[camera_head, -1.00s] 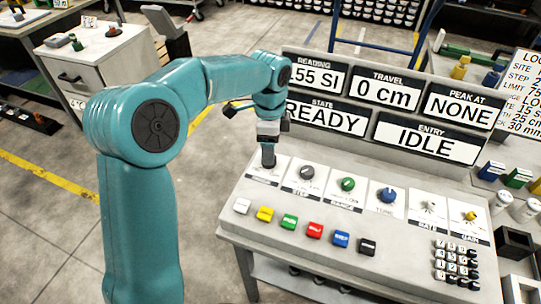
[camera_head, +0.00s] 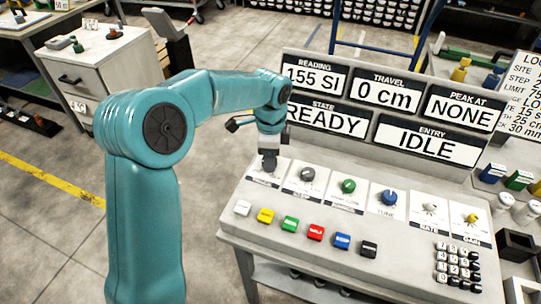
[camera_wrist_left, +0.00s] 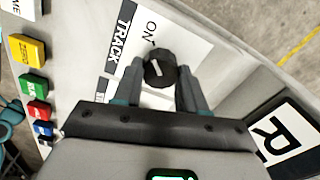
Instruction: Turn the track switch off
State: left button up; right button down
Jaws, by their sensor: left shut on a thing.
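The track switch is a dark round knob (camera_wrist_left: 160,68) with a short white mark, on a white plate labelled TRACK (camera_wrist_left: 122,32) in the left wrist view. The word ON is printed beside it; I cannot tell surely which end of the mark is its pointer. My left gripper (camera_wrist_left: 157,78) has its two fingers on either side of the knob, shut on it. In the head view the left gripper (camera_head: 269,162) points down at the leftmost plate of the console (camera_head: 230,222) and hides the knob. My right gripper is not in view.
More knobs, among them a green one (camera_head: 348,186) and a blue one (camera_head: 389,197), stand to the right. A row of coloured buttons, including a yellow one (camera_head: 265,215), lies in front. Display panels (camera_head: 327,118) rise behind, reading READY and IDLE. A keypad (camera_head: 457,265) is at right.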

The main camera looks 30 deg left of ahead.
pick_arm(q)
jog(key=shift+n, duration=0.3)
jog(key=n, duration=0.3)
jog(key=shift+n+p, duration=0.35)
jog(key=shift+n, duration=0.05)
jog(key=n, duration=0.4)
jog(key=shift+w+a+n, duration=0.1)
jog(key=shift+n, duration=0.2)
jog(key=n, duration=0.8)
jog(key=shift+a+n, duration=0.1)
jog(key=shift+n, duration=0.5)
jog(key=o, duration=1.1)
jog(key=shift+c, duration=0.2)
